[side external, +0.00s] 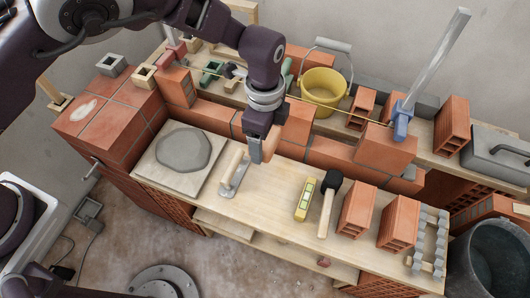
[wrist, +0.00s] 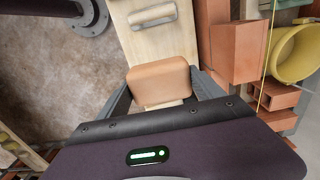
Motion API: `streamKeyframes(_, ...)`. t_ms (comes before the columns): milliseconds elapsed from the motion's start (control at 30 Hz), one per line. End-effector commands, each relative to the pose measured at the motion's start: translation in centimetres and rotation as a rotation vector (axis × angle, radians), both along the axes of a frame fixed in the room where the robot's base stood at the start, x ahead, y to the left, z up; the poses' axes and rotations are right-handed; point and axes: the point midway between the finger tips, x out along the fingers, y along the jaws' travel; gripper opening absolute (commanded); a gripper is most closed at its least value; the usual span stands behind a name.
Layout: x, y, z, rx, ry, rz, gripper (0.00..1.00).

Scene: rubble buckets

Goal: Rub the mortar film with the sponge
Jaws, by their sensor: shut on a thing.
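My gripper (side external: 262,151) is above the wooden bench, in front of the low brick wall. It is shut on a tan-orange sponge (wrist: 160,80), which sits between the two fingers in the wrist view. In the side view, the sponge (side external: 271,143) is partly hidden by the gripper. The mortar film (side external: 86,108) is a whitish patch on top of the brick pier (side external: 112,125) at the left, well away from my gripper. It does not show in the wrist view.
A plastering trowel (side external: 234,172) lies left of my gripper, beside a board (side external: 150,160) of grey mortar (side external: 183,150). A level (side external: 305,199), a mallet (side external: 328,206) and hollow bricks stand to the right. A string line (side external: 335,111) runs above the wall; a yellow bucket (side external: 322,92) is behind.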

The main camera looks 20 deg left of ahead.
Motion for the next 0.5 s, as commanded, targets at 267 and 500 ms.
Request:
streamKeyframes(267, 1.1, 1.4, 3.4, 0.0, 0.0, 0.044, 0.31)
streamKeyframes(500, 4.4, 6.1, 3.4, 0.0, 0.0, 0.181, 0.31)
